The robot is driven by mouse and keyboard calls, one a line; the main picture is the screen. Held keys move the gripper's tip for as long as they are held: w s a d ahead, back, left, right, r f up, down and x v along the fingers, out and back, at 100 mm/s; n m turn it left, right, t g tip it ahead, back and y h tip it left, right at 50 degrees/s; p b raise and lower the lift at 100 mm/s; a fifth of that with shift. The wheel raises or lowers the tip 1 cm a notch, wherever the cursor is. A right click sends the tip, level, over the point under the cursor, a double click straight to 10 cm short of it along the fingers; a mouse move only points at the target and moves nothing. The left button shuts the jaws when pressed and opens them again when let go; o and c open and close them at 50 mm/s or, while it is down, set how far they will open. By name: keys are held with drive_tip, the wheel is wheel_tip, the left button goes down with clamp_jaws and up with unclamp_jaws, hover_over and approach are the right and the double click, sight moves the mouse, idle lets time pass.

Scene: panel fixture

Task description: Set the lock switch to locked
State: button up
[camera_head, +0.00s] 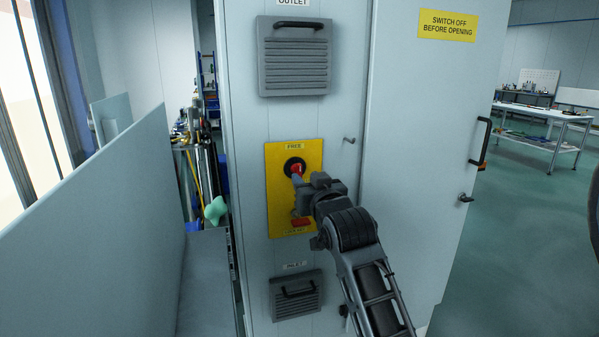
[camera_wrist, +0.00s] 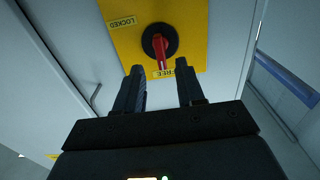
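The lock switch is a red handle (camera_wrist: 163,46) on a round black base (camera_wrist: 148,38), on a yellow plate (camera_wrist: 195,25). In the wrist view its white-marked end points toward the FREE label (camera_wrist: 175,73). The LOCKED label (camera_wrist: 121,22) is at upper left there. In the head view the red handle (camera_head: 297,169) sits below the FREE label, partly hidden by my gripper (camera_head: 300,182). In the wrist view my gripper (camera_wrist: 160,70) is open, its fingertips on either side of the handle's end in the picture. I cannot tell whether they touch it.
The plate is on a pale cabinet (camera_head: 345,60) with vents above (camera_head: 294,70) and below (camera_head: 297,300). A small peg (camera_head: 349,140) sticks out right of the plate. A pale panel (camera_head: 90,240) stands at left.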

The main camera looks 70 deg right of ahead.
sight(300, 173)
drive_tip(key=p+x, duration=0.1)
drive_tip(key=x, duration=0.5)
drive_tip(key=shift+w, duration=0.1)
clamp_jaws()
